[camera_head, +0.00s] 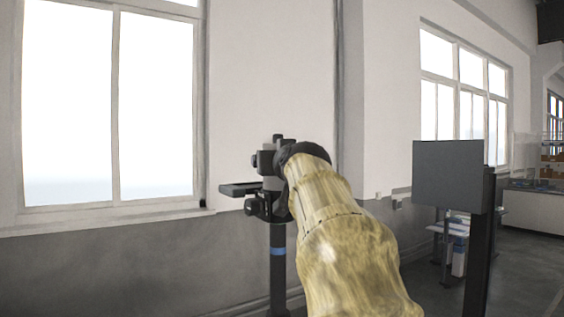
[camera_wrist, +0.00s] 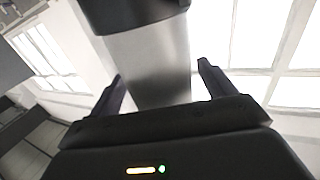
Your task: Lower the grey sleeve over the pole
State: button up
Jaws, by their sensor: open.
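The grey sleeve (camera_wrist: 150,65) fills the middle of the wrist view as a smooth metallic cylinder with a black part at its upper end. My gripper (camera_wrist: 158,82) is open, with one dark finger on each side of the sleeve. A gap shows on the right side; contact on the left cannot be told. In the head view a small grey part of the sleeve (camera_head: 269,158) shows among black parts beside my wrist. The dark pole (camera_head: 278,280) with a blue band stands upright below. The joint between sleeve and pole is hidden.
A flat black plate (camera_head: 238,189) juts out left of the pole's upper end. At the right a dark panel (camera_head: 448,176) stands on a black post (camera_head: 480,250). A wall with large windows lies behind. Floor shows open at the far right.

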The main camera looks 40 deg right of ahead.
jog(key=shift+s, duration=0.1)
jog(key=b+v, duration=0.9)
jog(key=v, duration=0.8)
jog(key=shift+a, duration=0.1)
dwell(0.6)
